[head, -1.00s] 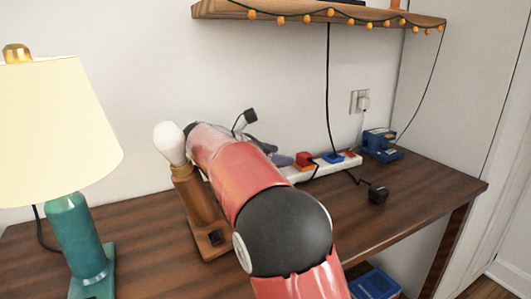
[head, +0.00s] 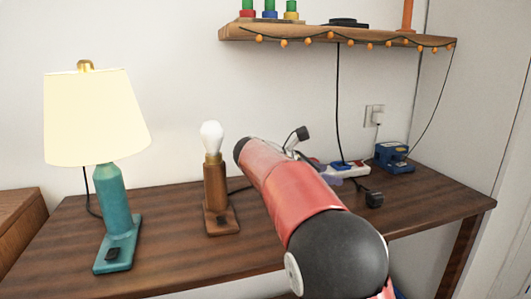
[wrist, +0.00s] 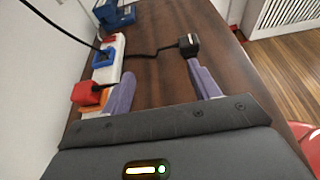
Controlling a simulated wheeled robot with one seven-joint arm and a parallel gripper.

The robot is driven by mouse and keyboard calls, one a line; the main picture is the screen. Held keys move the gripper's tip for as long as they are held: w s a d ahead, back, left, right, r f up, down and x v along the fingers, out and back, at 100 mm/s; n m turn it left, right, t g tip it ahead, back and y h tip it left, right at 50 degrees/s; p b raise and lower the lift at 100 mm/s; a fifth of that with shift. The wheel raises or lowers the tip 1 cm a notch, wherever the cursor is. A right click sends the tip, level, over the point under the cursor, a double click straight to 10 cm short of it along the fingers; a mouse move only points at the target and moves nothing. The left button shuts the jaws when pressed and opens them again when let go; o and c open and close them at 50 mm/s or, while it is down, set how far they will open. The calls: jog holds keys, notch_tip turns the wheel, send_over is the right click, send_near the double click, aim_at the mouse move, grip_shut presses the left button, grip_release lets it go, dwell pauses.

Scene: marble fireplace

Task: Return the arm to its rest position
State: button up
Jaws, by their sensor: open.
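My arm (head: 295,190) reaches over the wooden table in the head view, and it mostly hides my gripper there. In the wrist view my gripper (wrist: 160,80) is open, with two purple fingers apart and nothing between them. The fingers are above the table, near a white power strip (wrist: 113,50) on the left. A black plug (wrist: 188,45) on a cord lies beyond the right fingertip. A red plug (wrist: 87,93) and a blue plug (wrist: 103,57) sit in the strip. The strip (head: 350,169) also shows beyond my arm in the head view.
A brown lamp base with a bare bulb (head: 211,137) stands just left of my arm. A teal lamp with a cream shade (head: 97,118) stands farther left. A blue device (head: 393,157) sits at the back right. A shelf with string lights (head: 340,36) hangs above. The front-left tabletop is clear.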

jog(key=shift+s+d, duration=0.5)
jog(key=shift+s, duration=0.05)
jog(key=shift+s+d+m+y, duration=0.2)
jog(key=shift+m+y, duration=0.1)
jog(key=shift+m, duration=0.1)
jog(key=s+d+m+y, duration=0.1)
jog(key=s, duration=0.1)
jog(key=s+d+f+m+y, duration=0.1)
jog(key=s, duration=0.2)
jog(key=s+d+f+m+y, duration=0.1)
jog(key=s+m, duration=0.1)
jog(key=shift+s+d+g+y, duration=0.25)
jog(key=shift+d+g+y, duration=0.05)
jog(key=shift+d, duration=0.05)
jog(key=s+a+f+m+t+y, duration=0.1)
jog(key=s+f+m+y, duration=0.3)
jog(key=s, duration=0.9)
jog(key=s+a+f+m+t+y, duration=0.1)
jog(key=s+a+f+m+y, duration=0.2)
jog(key=s+f+m+y, duration=0.2)
jog(key=s+f+m, duration=0.3)
jog(key=s+m, duration=0.4)
jog(key=s, duration=0.1)
jog(key=shift+s+a+m, duration=0.2)
jog(key=shift+m, duration=0.1)
